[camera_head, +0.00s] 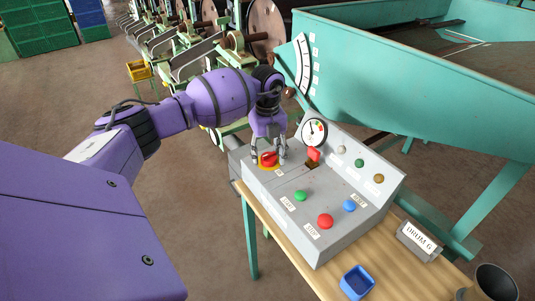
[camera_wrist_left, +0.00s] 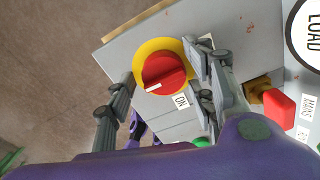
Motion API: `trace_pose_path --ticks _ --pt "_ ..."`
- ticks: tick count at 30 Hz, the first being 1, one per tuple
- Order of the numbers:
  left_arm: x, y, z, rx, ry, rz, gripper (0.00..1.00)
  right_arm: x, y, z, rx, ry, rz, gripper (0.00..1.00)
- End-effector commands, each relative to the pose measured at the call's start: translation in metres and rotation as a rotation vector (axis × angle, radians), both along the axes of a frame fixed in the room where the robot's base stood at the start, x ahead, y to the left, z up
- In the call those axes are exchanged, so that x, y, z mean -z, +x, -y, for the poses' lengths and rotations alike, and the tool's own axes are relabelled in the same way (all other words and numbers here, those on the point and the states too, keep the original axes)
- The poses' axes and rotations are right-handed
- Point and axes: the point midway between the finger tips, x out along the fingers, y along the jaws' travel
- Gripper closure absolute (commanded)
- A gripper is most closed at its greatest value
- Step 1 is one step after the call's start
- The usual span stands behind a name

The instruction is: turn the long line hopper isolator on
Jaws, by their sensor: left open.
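A red rotary isolator knob (camera_head: 267,160) on a yellow round plate sits at the left end of the grey sloped control box (camera_head: 330,233). In the left wrist view the knob (camera_wrist_left: 163,70) shows a short white mark on its lower-left side, and an ON label (camera_wrist_left: 181,101) lies below it to the right. My left gripper (camera_head: 269,153) is open, pointing down over the knob. In the left wrist view its fingers (camera_wrist_left: 160,82) stand on either side of the knob, apart from it as far as I can see. My right gripper is not in view.
A red lever (camera_head: 313,154), a dial (camera_head: 314,132), and green, red and blue buttons (camera_head: 325,221) share the box. A blue bin (camera_head: 357,283), a DRUM G sign (camera_head: 419,240) and a dark cup (camera_head: 492,283) stand on the wooden table. A teal hopper (camera_head: 420,95) rises behind.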

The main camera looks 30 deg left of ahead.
Motion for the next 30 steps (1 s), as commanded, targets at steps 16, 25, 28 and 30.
trace_pose_path --ticks 16,25,28,30 --pt "0.002 -0.0001 -0.0001 0.0 0.0 0.0 0.84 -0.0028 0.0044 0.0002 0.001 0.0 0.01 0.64" --pt "0.0024 -0.0007 -0.001 0.022 0.002 -0.002 0.92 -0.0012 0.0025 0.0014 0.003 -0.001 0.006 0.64" --pt "0.0028 -0.0008 -0.0017 0.054 0.004 -0.003 0.92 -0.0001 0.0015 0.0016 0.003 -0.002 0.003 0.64" --pt "0.0029 -0.0005 -0.0019 0.089 0.004 -0.003 0.92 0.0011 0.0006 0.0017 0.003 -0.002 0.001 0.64"
